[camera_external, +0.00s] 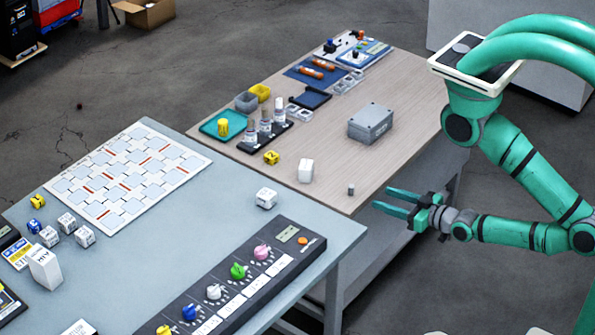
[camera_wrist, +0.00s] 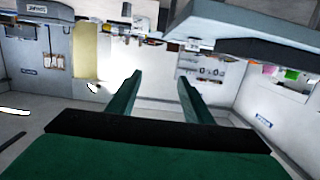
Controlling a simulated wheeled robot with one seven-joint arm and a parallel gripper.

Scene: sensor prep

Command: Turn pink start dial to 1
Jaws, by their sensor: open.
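The pink start dial (camera_external: 262,253) is the pink knob near the far right end of a dark control panel (camera_external: 178,328) on the grey-blue table. Green, white, blue and yellow knobs follow it in a row toward the lower left. The dial's number marks are too small to read. My gripper (camera_external: 382,199) is open and empty, to the right of the panel and beyond the table's edge, near the wooden table. Its two green fingers point left, apart from the dial. In the wrist view my gripper (camera_wrist: 162,85) shows both fingers spread; I cannot make out the dial there.
The grey-blue table (camera_external: 300,228) also bears a game board (camera_external: 128,176) and several dice. The wooden table (camera_external: 395,85) holds a grey box (camera_external: 370,123), a white block (camera_external: 306,171) and a small grey cylinder (camera_external: 351,189) near my gripper. Open space lies above the panel.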

